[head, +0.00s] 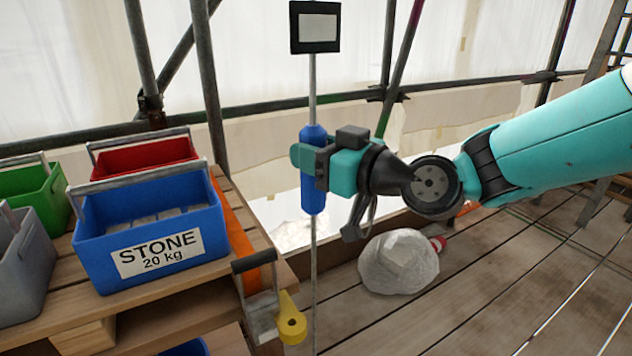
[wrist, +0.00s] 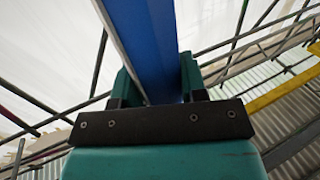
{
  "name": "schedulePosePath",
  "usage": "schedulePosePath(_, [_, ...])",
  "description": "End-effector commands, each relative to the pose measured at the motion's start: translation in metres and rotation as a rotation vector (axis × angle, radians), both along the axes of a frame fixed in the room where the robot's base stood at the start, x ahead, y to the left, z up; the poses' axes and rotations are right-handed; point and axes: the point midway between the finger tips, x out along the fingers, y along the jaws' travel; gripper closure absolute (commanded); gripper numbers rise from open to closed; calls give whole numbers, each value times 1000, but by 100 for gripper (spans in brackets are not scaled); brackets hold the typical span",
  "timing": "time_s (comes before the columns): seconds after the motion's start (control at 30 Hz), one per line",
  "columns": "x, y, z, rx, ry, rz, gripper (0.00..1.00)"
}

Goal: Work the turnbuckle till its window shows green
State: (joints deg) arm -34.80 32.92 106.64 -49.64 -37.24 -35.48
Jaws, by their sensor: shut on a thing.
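The turnbuckle (head: 313,197) is a blue upright body on a thin vertical rod, in the middle of the head view. My gripper (head: 311,160) comes from the right and is shut around its middle. In the wrist view the blue body (wrist: 147,45) runs up between my two teal fingers (wrist: 155,85). Above it on the rod is a black-framed window (head: 317,27); its face shows white to pale grey, with no green visible. The part of the body behind my fingers is hidden.
A blue crate marked STONE 20 kg (head: 150,235), a red crate (head: 143,156) and a green crate (head: 40,192) stand on the wooden platform at left. A white sack (head: 398,262) lies on the planks. Scaffold poles stand behind.

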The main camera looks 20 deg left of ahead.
Motion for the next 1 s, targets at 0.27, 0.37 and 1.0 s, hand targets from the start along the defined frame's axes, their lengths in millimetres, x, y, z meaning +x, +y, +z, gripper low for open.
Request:
schedulePosePath(0.27, [0, 1, -6, 2, -6, 153, 85])
schedulePosePath(0.37, [1, 1, -5, 2, -8, 230, 85])
schedulePosePath(1.0, [-2, 2, 1, -1, -2, 592, 85])
